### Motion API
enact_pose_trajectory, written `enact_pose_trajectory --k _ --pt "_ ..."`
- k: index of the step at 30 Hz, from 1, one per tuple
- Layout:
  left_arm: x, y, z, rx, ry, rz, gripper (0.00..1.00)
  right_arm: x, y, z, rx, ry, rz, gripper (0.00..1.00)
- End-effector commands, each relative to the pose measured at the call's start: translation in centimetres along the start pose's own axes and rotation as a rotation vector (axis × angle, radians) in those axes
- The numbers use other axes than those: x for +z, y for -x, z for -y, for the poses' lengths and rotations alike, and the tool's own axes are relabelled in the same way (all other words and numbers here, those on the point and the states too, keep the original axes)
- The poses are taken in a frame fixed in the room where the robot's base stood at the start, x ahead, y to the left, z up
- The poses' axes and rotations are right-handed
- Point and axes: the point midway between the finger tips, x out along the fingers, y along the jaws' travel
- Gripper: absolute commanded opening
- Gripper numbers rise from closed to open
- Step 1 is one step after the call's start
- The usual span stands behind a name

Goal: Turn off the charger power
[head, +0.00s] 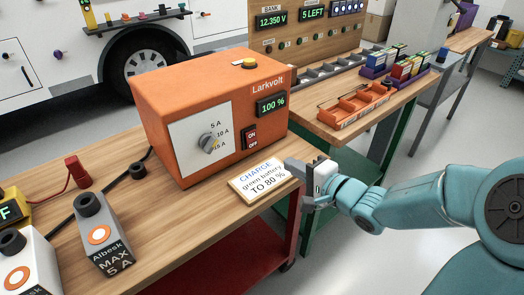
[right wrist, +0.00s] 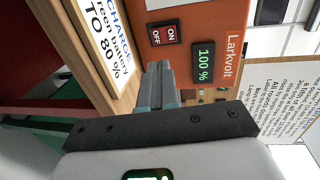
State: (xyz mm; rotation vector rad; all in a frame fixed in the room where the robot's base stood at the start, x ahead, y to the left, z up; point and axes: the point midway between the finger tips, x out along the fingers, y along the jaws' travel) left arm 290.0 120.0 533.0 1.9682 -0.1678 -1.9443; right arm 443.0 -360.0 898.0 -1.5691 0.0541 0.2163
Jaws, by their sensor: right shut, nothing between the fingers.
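The orange Larkvolt charger (head: 190,85) stands on the wooden bench in the head view. Its display (head: 271,104) reads 100 %. Below the display is the red ON/OFF power switch (head: 250,137), which also shows in the right wrist view (right wrist: 164,36). I cannot tell which side of the switch is pressed. A grey dial (head: 208,143) sits on its white panel. My right gripper (head: 300,172) is shut and empty, beside the bench's right edge, in front of the charger and apart from the switch. In the right wrist view its fingers (right wrist: 160,85) point towards the charger front. My left gripper is not in view.
A card (head: 262,180) reading "CHARGE green battery TO 80 %" lies in front of the charger, close to my right gripper. Albesk batteries (head: 104,240) and a red clamp (head: 78,172) are at the left. An orange tray (head: 355,106) stands on the bench behind.

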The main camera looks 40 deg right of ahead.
Motion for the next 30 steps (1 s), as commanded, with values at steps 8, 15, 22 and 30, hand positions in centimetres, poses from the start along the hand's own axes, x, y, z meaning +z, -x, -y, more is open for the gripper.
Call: enact_pose_trajectory --k 8,15,22,30 --pt "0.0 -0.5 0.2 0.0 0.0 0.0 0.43 -0.8 0.7 -0.7 0.002 0.001 -0.025 0.0" --pt "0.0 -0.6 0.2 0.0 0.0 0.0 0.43 -0.9 0.2 -0.7 0.002 0.0 -0.024 0.0" --pt "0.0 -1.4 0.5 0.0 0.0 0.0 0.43 -1.0 -3.5 -0.8 0.001 0.0 -0.02 0.0" --pt "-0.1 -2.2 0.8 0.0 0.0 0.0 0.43 -1.2 -9.5 -0.8 0.002 -0.001 -0.022 0.0"
